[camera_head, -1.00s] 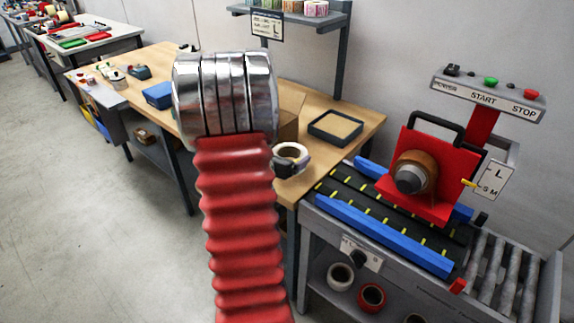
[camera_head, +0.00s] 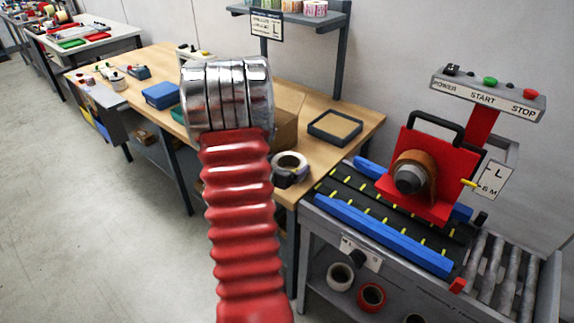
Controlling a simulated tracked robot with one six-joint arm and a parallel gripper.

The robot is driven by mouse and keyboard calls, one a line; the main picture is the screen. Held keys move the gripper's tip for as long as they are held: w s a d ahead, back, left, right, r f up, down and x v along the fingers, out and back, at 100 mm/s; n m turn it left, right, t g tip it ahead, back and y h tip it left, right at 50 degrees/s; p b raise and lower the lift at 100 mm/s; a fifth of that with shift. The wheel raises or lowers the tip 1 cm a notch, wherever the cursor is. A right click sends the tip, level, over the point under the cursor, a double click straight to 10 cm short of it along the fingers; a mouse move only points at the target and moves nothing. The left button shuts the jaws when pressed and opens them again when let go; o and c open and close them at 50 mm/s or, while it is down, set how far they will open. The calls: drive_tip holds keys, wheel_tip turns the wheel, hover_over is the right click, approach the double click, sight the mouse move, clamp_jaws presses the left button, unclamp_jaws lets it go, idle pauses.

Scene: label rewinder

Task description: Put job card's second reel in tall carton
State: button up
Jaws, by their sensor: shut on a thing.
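My red bellows arm with its silver joint fills the middle of the view. The dark tip of my gripper (camera_head: 284,178) shows beside the arm, at the front edge of the wooden bench. It is shut on a white reel (camera_head: 291,159); the fingers are mostly hidden. A brown cardboard carton (camera_head: 287,130) stands on the bench behind the arm, largely covered by it. I cannot tell its full height.
A dark tray with a tan inside (camera_head: 335,128) lies on the bench (camera_head: 365,118). The red rewinder (camera_head: 415,175) and its conveyor with blue rails (camera_head: 385,235) stand at right. Several rolls (camera_head: 371,296) sit on the shelf below. Blue boxes (camera_head: 160,95) are at left.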

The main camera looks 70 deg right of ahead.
drive_tip(key=o, duration=1)
drive_tip(key=shift+w+a+r, duration=0.1)
drive_tip(key=shift+a+r, duration=0.2)
drive_tip(key=shift+a, duration=0.25)
drive_tip(key=v, duration=1)
drive_tip(key=shift+a+r, duration=0.1)
drive_tip(key=shift+a, duration=0.3)
